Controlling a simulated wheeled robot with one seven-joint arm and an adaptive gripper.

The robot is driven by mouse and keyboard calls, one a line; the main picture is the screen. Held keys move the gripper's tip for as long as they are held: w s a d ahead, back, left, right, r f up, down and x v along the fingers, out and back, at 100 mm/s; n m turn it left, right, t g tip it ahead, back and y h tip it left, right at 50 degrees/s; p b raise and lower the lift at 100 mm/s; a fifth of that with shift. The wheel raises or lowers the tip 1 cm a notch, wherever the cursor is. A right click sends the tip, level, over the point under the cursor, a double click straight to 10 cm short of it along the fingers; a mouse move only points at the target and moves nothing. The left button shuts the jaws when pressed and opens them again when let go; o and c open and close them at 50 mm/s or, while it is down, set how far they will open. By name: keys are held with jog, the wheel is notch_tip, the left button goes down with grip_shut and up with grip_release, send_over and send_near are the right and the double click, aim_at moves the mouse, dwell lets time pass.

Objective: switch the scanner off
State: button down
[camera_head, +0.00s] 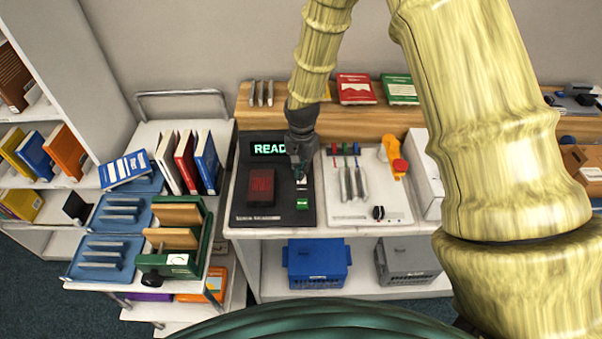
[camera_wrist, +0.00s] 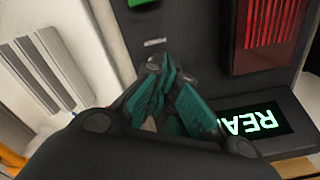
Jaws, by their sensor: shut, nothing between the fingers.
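The scanner (camera_head: 275,215) is a dark flat unit with an upright back panel on the white bench. Its display (camera_head: 268,149) is lit with green letters, "READ", the rest hidden by my gripper; it also shows upside down in the wrist view (camera_wrist: 262,120). A red-lit window (camera_head: 261,187) is on its left and a green button (camera_head: 302,204) at its front right. My gripper (camera_head: 300,178) is shut and empty, pointing down over the scanner's right side, behind the green button. Contact cannot be told.
An orange tape-like tool (camera_head: 393,157) lies there. Books stand on a cart (camera_head: 145,135) at left. A wooden shelf (camera_head: 310,118) runs behind.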

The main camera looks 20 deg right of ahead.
jog(key=shift+r+p, duration=1.4)
jog(key=shift+r, duration=0.8)
